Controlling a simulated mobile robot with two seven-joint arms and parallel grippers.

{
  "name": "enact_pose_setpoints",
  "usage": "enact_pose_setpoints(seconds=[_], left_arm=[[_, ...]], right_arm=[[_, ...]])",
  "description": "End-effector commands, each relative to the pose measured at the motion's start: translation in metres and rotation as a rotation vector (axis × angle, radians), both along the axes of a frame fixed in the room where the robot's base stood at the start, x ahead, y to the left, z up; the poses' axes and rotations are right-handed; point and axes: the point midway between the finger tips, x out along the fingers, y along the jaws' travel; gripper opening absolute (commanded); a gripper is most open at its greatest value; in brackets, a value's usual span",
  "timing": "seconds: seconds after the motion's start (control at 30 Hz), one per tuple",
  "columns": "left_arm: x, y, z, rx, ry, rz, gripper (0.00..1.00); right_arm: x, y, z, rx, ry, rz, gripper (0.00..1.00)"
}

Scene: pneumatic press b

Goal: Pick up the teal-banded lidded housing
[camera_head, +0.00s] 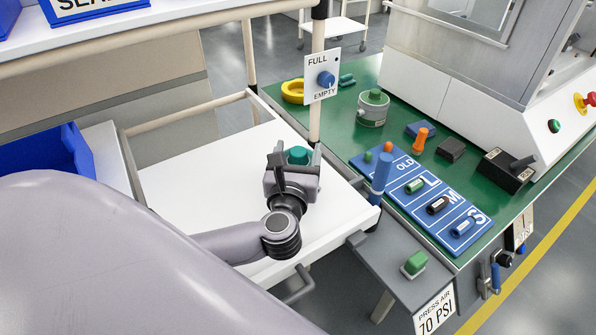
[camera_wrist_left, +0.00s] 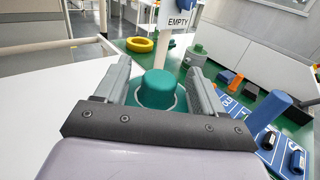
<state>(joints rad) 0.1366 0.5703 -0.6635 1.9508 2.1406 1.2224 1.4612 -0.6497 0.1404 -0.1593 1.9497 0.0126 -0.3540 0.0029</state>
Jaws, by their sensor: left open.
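A housing with a teal, round-topped lid (camera_head: 298,155) sits on the white tray-like surface. Its teal top (camera_wrist_left: 158,88) and a pale rim around it show in the left wrist view. Its lower body and any band are hidden by my gripper. My left gripper (camera_head: 294,165) is open, with one finger on each side of the teal top. In the left wrist view the fingers (camera_wrist_left: 160,85) stand apart from it, with gaps on both sides. My right gripper is not in view.
A grey cylinder with a green knob (camera_head: 373,109) and a yellow ring (camera_head: 292,92) stand on the green bench. A blue board (camera_head: 397,165) holds several small parts. A post with a FULL/EMPTY sign (camera_head: 322,80) rises just behind the gripper. The white surface (camera_head: 190,180) is clear at left.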

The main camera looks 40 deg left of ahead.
Motion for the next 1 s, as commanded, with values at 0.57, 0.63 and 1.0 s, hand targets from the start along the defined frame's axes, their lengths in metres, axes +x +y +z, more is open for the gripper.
enact_pose_setpoints(seconds=[0.57,0.63,1.0], left_arm=[[0.0065,0.0034,-0.0004,0.000,0.001,0.000,0.00],[0.0065,0.0034,-0.0004,0.000,0.001,0.000,0.00],[0.0068,0.0034,0.0063,-0.001,-0.005,0.001,0.00]], right_arm=[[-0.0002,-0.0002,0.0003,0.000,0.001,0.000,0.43],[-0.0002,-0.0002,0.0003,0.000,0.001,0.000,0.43],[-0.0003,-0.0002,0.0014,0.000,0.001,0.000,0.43]])
